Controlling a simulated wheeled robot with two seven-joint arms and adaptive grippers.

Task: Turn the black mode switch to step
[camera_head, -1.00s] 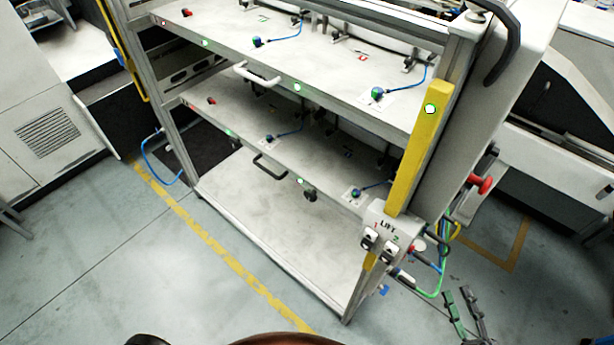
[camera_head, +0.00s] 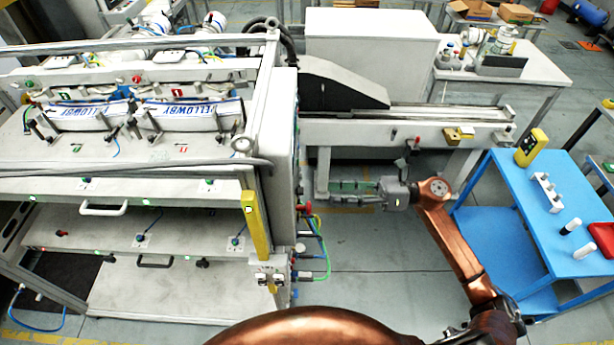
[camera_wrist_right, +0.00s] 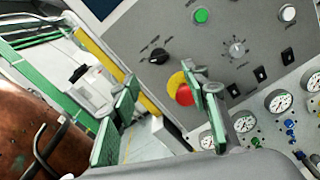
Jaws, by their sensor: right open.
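The black mode switch (camera_wrist_right: 158,56) is a small dark knob on the grey control panel (camera_wrist_right: 215,18) in the right wrist view. Small labels ring it, too small to read, so I cannot tell its setting. My right gripper (camera_wrist_right: 162,88) is open and empty, its green fingers spread in front of the panel. The switch shows between and beyond the fingertips, apart from them. In the head view my right gripper (camera_head: 335,188) is beside the right side of the machine (camera_head: 283,150). The panel face is hardly visible there. My left gripper is not in view.
A red stop button on yellow (camera_wrist_right: 184,94) sits partly behind one finger. A conveyor (camera_head: 420,125) and blue table (camera_head: 530,225) flank my right arm.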

